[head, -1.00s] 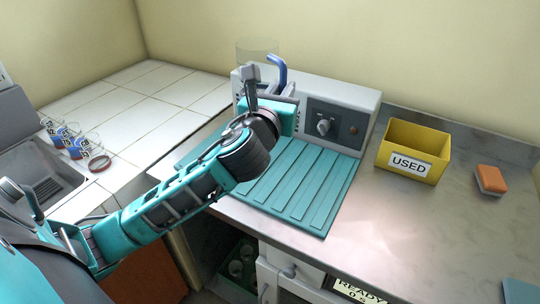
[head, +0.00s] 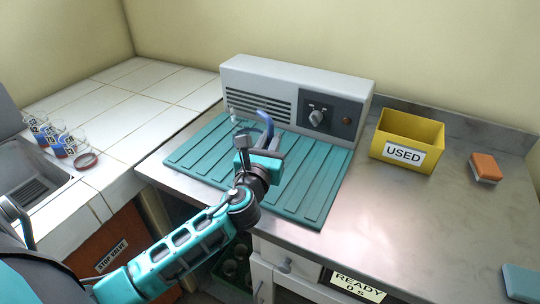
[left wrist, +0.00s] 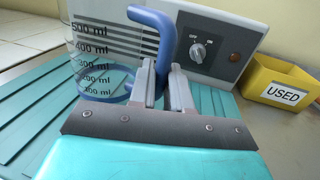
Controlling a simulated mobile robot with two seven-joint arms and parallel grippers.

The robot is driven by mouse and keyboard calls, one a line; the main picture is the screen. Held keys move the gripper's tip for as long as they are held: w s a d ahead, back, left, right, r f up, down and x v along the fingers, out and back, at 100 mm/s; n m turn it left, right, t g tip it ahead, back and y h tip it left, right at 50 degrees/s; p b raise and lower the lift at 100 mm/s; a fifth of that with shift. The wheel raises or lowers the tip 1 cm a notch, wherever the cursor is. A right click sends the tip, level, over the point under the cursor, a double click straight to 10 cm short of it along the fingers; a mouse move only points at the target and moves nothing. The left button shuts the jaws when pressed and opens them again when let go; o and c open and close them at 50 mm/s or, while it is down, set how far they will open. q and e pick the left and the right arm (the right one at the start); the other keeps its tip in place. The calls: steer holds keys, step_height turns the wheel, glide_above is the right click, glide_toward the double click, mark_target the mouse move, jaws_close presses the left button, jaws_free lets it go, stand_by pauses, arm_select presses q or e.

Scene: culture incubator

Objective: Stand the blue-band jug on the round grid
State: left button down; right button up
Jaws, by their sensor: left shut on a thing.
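The blue-band jug is clear, with a blue handle (head: 266,121), a volume scale and a blue band low on its body. It fills the left part of the left wrist view (left wrist: 98,55), upright or nearly so. My left gripper (head: 263,148) is shut on the handle; its two fingers (left wrist: 163,68) clasp it in the left wrist view. The jug is over or on the teal ribbed mat (head: 310,190); I cannot tell whether its base touches. A red-rimmed round piece (head: 86,160) lies on the white tiles; I cannot tell whether it is the round grid. My right gripper is out of view.
A grey machine (head: 245,72) with a knob stands behind the mat. A yellow "USED" box (head: 425,130) and an orange sponge (head: 486,165) are to the right. Several small beakers (head: 58,140) stand by the sink (head: 25,190). White tiles (head: 140,85) at the left back are clear.

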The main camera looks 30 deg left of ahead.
arm_select(q)
steer(key=shift+f+b, duration=0.4)
steer(key=shift+f, duration=1.05)
steer(key=shift+f, duration=0.2)
steer(key=c, duration=1.1)
jaws_free()
steer(key=shift+o, duration=0.2)
